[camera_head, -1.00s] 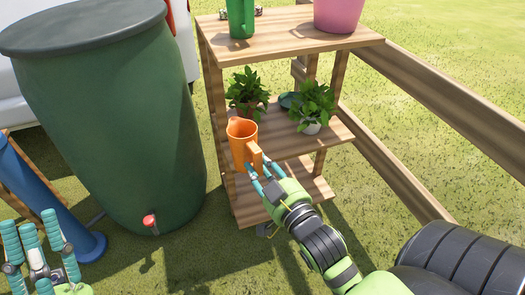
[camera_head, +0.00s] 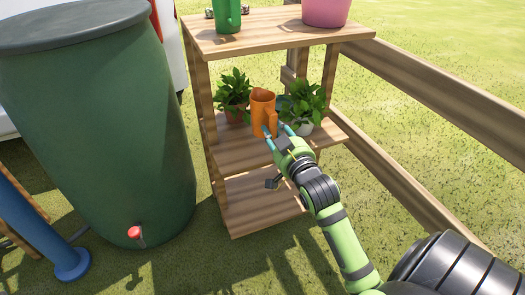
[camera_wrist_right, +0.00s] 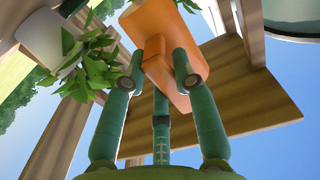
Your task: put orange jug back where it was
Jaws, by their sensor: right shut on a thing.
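The orange jug (camera_head: 262,106) is upright at the middle shelf (camera_head: 240,150) of the wooden rack, between two potted plants. My right gripper (camera_head: 279,132) is shut on the jug's handle side, reaching in from the front right. In the right wrist view the orange jug (camera_wrist_right: 158,40) sits between my green fingers (camera_wrist_right: 160,75), which partly hide it. I cannot tell whether the jug's base touches the shelf. My left gripper is out of view.
A plant in a brown pot (camera_head: 234,92) stands left of the jug, and one in a white pot (camera_head: 303,104) right. The top shelf (camera_head: 270,31) holds a green jug (camera_head: 227,15) and a pink pot (camera_head: 325,10). A green barrel (camera_head: 95,130) stands left; a wooden fence (camera_head: 440,85) runs right.

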